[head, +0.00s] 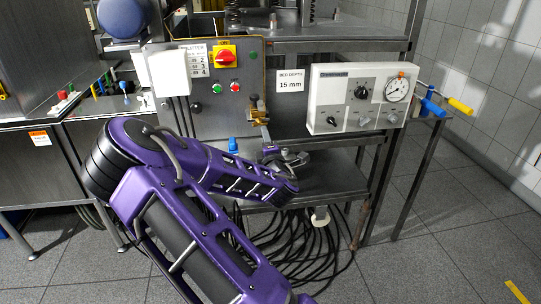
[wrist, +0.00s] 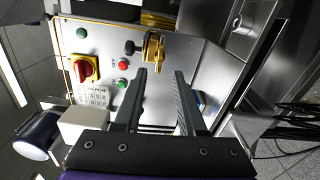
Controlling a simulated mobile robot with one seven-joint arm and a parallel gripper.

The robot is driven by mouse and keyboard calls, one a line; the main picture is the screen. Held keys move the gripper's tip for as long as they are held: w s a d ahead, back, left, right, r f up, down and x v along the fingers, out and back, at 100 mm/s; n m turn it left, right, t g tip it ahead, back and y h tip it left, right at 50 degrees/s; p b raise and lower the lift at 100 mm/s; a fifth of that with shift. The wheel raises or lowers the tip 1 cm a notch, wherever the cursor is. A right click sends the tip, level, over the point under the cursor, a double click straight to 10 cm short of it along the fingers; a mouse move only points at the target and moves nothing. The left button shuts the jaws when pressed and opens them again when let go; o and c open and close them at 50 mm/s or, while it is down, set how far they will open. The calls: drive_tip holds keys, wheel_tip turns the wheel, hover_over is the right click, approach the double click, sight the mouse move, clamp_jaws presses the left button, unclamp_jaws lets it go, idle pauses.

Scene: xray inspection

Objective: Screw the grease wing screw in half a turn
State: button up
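A brass fitting with a wing-like piece, which looks like the grease wing screw (wrist: 153,52), sits at the edge of the grey control panel. It also shows in the head view (head: 258,111). A dark knob or stem joins it on one side in the wrist view. My gripper (wrist: 160,72) is open, with nothing between its two dark fingers. The brass piece lies just beyond the fingertips, nearer the left finger, and appears apart from them. In the head view my gripper (head: 285,158) is below the brass piece, partly hidden by my arm.
The panel (head: 213,118) carries a red-yellow switch (head: 225,54) and red and green buttons. A white gauge box (head: 360,97) stands to the right, with blue and yellow handles (head: 445,105) beyond it. A steel shelf (head: 335,180) lies below, with black cables hanging underneath.

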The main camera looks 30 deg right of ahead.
drive_tip(key=v, duration=0.9)
drive_tip(key=shift+s, duration=0.3)
drive_tip(key=shift+a+r, duration=0.1)
drive_tip(key=shift+a, duration=0.05)
